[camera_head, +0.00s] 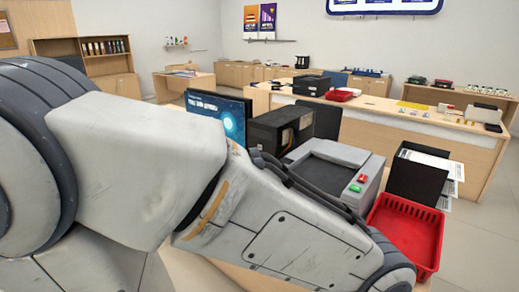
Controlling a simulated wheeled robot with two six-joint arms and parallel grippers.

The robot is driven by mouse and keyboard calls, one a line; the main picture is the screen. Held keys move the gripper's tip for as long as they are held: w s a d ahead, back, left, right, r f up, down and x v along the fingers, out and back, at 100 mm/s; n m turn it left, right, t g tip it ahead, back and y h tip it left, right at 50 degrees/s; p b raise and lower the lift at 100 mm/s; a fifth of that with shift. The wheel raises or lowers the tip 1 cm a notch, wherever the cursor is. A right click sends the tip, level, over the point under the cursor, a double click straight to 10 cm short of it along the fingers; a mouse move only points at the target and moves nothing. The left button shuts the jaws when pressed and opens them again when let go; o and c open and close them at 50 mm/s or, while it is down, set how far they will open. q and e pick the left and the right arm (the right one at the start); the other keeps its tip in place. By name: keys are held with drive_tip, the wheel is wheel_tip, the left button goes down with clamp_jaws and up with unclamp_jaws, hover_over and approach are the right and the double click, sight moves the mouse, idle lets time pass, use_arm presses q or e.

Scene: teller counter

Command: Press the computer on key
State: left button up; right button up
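A monitor (218,106) with a lit blue screen and white text stands behind my arm, its lower part hidden. Right of it is a black box-shaped device (282,129). In front of that is a grey machine (335,151) with a dark top; a green key (355,188) and a red key (362,178) sit on its right side. I cannot tell which key is the computer's on key; a keyboard is not visible. My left arm crosses the view from the left to the lower right, covering much of the desk. Neither gripper shows.
A red basket (409,232) and a black paper holder (417,175) with white sheets stand right of the grey machine. A long counter (380,118) with devices runs behind. Shelves and cabinets line the back wall. Open floor shows at the far right.

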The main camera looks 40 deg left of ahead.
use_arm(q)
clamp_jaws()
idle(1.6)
